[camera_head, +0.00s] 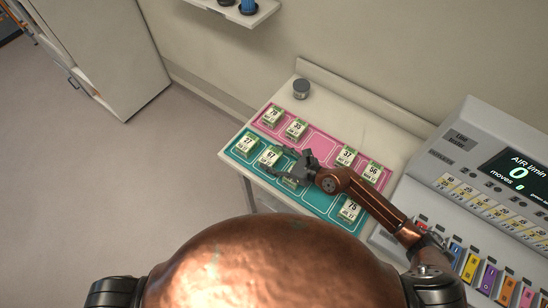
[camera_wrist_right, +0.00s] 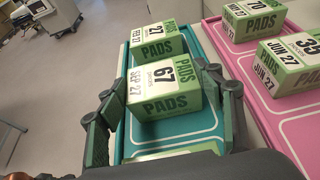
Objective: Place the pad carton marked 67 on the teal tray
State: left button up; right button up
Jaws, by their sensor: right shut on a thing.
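The pad carton marked 67 (camera_head: 268,157) is green and white and is over the left part of the teal tray (camera_head: 332,206). It shows large in the right wrist view (camera_wrist_right: 163,88), its top label facing up. My right gripper (camera_head: 283,163) has a finger on either side of this carton and is shut on it; the wrist view shows the fingers (camera_wrist_right: 170,112) too. The carton looks level, at or very near the tray surface; I cannot tell whether it touches. My left gripper is out of view.
Another carton (camera_head: 246,143) stands just left of carton 67; one is partly hidden under my right gripper (camera_head: 290,181). Carton 75 (camera_head: 348,209) is at the teal tray's right end. The pink tray (camera_head: 322,146) behind holds several cartons. A grey jar (camera_head: 301,88) stands at the back.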

jog(key=o, duration=1.3)
jog(key=shift+f, duration=0.1)
jog(key=shift+s+d+r, duration=0.15)
jog(key=shift+d+r, duration=0.1)
jog(key=shift+r, duration=0.05)
jog(key=v, duration=1)
jog(key=shift+s+d+b, duration=0.1)
jog(key=shift+d+b, duration=0.05)
jog(key=shift+b, duration=0.25)
jog(key=shift+s+d+r, duration=0.25)
jog(key=shift+d+r, duration=0.1)
